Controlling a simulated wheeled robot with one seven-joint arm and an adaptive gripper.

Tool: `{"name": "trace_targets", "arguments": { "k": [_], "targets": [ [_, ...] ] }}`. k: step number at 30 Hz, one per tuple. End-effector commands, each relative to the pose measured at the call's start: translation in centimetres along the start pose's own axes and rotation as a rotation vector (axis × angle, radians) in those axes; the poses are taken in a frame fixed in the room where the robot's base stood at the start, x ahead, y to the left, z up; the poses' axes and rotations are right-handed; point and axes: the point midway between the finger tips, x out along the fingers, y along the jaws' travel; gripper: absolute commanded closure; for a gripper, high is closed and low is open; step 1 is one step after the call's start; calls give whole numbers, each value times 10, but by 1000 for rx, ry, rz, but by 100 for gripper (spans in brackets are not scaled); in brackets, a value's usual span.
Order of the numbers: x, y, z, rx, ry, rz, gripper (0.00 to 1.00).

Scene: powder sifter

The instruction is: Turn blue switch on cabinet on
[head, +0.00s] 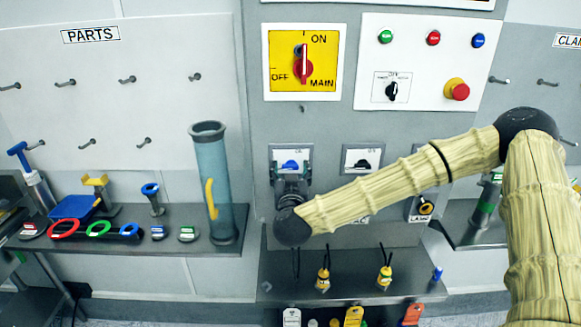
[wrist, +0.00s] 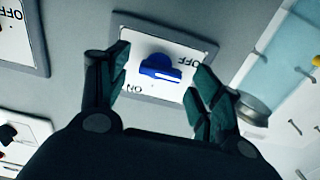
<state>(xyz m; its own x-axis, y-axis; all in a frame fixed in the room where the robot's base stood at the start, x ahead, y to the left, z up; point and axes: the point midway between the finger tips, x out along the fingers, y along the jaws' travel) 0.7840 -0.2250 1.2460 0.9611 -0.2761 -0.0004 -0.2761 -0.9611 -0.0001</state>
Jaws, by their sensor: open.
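The blue switch (head: 290,165) is a small rotary knob on a white plate on the grey cabinet front (head: 335,225). In the wrist view the blue switch (wrist: 160,68) shows a white mark toward the right. The plate (wrist: 150,35) appears inverted there, with OFF at upper right and ON below the knob. My gripper (head: 291,176) is at this plate, and in the wrist view my gripper (wrist: 155,74) is open, its dark fingers on either side of the knob with visible gaps. Contact cannot be made out. My arm hides the panel below.
A black switch (head: 363,163) sits just right of the blue one. Above are a yellow main switch plate (head: 303,62) and a red emergency button (head: 457,90). A clear tube (head: 213,185) stands on the left shelf. A ledge (head: 345,275) runs below.

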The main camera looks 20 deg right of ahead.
Motion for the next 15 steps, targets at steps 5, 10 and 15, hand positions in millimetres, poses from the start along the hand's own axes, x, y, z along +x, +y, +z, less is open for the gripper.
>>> {"name": "trace_targets", "arguments": {
  "k": [5, 10, 15],
  "targets": [
    [5, 0, 0, 0, 0, 0, 35],
    [5, 0, 0, 0, 0, 0, 35],
    [5, 0, 0, 0, 0, 0, 59]
  ]
}}
